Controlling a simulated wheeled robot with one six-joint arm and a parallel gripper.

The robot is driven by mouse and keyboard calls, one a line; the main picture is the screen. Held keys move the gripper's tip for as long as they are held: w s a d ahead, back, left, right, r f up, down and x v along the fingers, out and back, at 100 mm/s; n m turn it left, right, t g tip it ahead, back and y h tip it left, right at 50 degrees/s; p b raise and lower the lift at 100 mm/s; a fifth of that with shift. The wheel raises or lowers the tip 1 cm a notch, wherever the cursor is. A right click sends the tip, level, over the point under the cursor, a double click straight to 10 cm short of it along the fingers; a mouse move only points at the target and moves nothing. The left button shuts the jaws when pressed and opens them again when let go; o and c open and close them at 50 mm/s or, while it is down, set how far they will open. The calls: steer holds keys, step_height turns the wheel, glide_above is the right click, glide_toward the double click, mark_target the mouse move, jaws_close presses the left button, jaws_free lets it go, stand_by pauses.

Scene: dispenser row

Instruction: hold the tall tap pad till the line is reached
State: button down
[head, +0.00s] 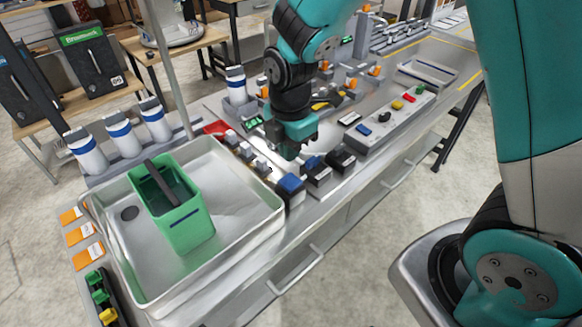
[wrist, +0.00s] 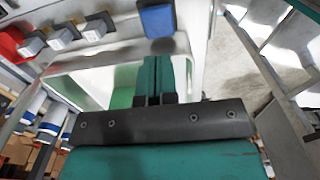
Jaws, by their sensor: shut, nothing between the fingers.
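A green bucket (head: 185,228) with a dark line (head: 186,216) on its front wall stands in the metal basin (head: 250,222). A dark bar lies across its top, and I cannot tell the level inside. A tall grey post (head: 168,65) rises behind the basin. A blue pad (head: 291,183) sits on a block at the basin's right rim. It also shows in the wrist view (wrist: 157,20), beyond my fingertips. I cannot tell which pad belongs to the tall tap. My gripper (head: 290,153) is shut and empty above the counter, apparently apart from the pads.
More dark blocks (head: 341,158) stand right of the blue pad. Small grey-topped switches (head: 247,152) and a red piece (head: 216,128) line the back rim. White bottles (head: 120,136) stand behind the basin. A panel with coloured buttons (head: 385,117) lies farther right.

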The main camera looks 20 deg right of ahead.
step_height(320, 180, up, 5)
glide_above(290, 181)
steer(key=shift+s+f, duration=0.1)
steer(key=shift+f, duration=0.05)
stand_by(1.0)
step_height(290, 181, down, 12)
steer(key=p, duration=0.4)
steer(key=shift+p, duration=0.3)
steer(key=shift+f, duration=0.1)
stand_by(0.5)
